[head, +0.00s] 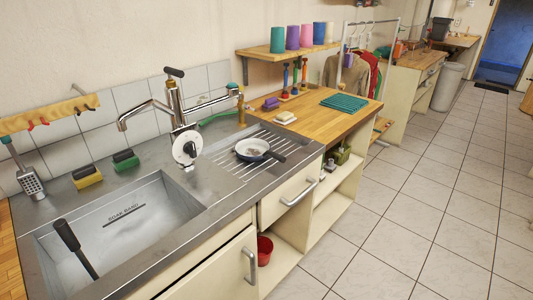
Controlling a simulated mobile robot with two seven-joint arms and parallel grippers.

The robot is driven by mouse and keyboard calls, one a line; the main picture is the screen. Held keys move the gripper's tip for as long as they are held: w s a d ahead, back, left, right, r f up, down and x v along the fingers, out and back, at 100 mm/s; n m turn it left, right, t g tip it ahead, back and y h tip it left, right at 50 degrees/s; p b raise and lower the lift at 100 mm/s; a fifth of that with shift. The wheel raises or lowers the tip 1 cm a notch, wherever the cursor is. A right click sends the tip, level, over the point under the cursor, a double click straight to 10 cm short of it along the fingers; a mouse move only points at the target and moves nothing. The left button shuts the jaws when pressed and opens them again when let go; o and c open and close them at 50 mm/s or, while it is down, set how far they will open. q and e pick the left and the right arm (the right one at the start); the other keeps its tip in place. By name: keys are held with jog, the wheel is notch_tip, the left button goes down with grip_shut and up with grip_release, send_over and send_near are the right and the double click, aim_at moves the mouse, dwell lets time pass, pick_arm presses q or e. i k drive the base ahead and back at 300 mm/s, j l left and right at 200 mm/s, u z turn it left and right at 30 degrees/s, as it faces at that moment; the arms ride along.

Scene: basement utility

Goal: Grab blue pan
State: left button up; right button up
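A small round pan (246,151) sits on the ribbed metal drainboard right of the sink. Its rim looks dark blue and its inside pale, with a brownish patch in it. Its dark handle (276,156) points right, toward the counter's front edge. Another dark handle (68,237) sticks up from the sink at lower left; what it belongs to is not clear. Neither of my grippers is in the head view.
The tall faucet (174,105) stands left of the pan. The metal sink (133,222) lies at front left. A teal mat (344,102), white soap (285,117) and brushes (295,76) are on the wooden counter (318,122). Tiled floor (420,215) is clear at right.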

aim_at(249, 149)
jog(key=i+l+u, duration=0.1)
jog(key=l, duration=0.25)
jog(key=i+l, duration=0.1)
jog(key=l, duration=0.3)
jog(key=i+l+u, duration=0.15)
jog(key=l, duration=0.6)
jog(key=i+l+u, duration=0.2)
jog(key=l, duration=0.3)
jog(key=i+l+u, duration=0.2)
jog(key=l, duration=0.3)
jog(key=i+l+u, duration=0.25)
jog(key=l, duration=0.3)
jog(key=i+l+u, duration=0.2)
jog(key=l, duration=0.4)
jog(key=i+l+u, duration=0.2)
jog(key=l, duration=0.4)
jog(key=l+u, duration=0.2)
jog(key=l, duration=0.35)
jog(key=k, duration=0.05)
